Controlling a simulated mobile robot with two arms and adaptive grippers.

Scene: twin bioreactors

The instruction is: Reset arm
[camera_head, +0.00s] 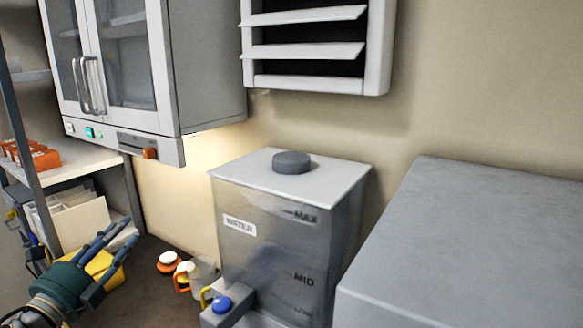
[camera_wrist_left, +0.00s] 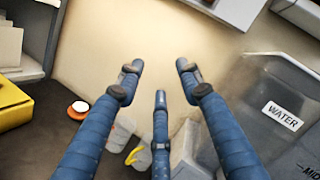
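My left gripper (camera_head: 107,250) comes in at the lower left of the head view, in front of a yellow object and to the left of the water tank. In the left wrist view its blue fingers (camera_wrist_left: 158,75) are spread apart with nothing between them, so it is open and empty. It points toward the beige wall. My right gripper is not in view.
A water tank (camera_head: 270,235) with a grey cap stands at the centre, its blue-knobbed tap (camera_head: 222,304) in front. A pale jug (camera_head: 203,272) and an orange-and-white item (camera_head: 168,262) stand left of it. A wall cabinet (camera_head: 120,65) hangs above; a grey box (camera_head: 480,250) fills the right.

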